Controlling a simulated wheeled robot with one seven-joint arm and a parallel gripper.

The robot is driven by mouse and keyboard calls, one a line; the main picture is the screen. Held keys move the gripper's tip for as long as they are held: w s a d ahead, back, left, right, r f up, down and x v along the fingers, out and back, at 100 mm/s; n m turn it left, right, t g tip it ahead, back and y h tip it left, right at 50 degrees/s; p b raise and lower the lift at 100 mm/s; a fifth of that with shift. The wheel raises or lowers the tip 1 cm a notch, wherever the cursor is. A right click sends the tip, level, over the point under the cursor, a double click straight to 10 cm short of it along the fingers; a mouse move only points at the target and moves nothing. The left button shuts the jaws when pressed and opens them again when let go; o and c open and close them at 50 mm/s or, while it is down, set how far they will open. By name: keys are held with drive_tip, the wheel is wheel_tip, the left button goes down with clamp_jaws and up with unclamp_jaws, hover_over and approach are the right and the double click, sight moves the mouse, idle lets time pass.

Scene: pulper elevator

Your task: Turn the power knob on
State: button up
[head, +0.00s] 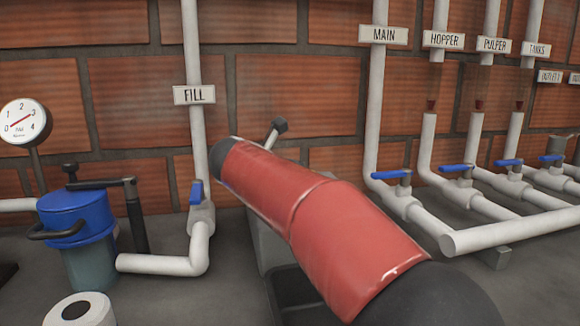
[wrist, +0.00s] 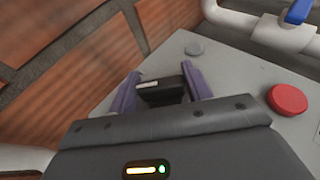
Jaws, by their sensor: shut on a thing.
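The power knob (wrist: 163,93) is black with a white mark on its left part. It sits on a grey control box (wrist: 228,75) in the wrist view. My gripper (wrist: 161,75) has purple fingers, one on each side of the knob, and is shut on it. A red round button (wrist: 287,99) is to the right of the knob on the same box, and a small grey button (wrist: 195,47) lies beyond it. In the head view my red arm covers the gripper and the knob; only part of the grey box (head: 268,240) shows beside it.
Left of the box stand a white FILL pipe (head: 193,60) with a blue valve, a blue-lidded canister (head: 75,215) and a pressure gauge (head: 22,121). At right are white pipes with blue valve handles (head: 458,168). A brick wall (head: 290,80) closes the back.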

drive_tip(key=shift+m+g+h, duration=1.2)
drive_tip(key=shift+m+h, duration=0.4)
drive_tip(key=shift+m, duration=0.1)
drive_tip(key=shift+f, duration=0.1)
drive_tip(key=o, duration=1)
drive_tip(key=shift+a, duration=0.1)
drive_tip(key=v, duration=0.7)
drive_tip(key=shift+s+a, duration=0.2)
drive_tip(key=shift+a, duration=0.1)
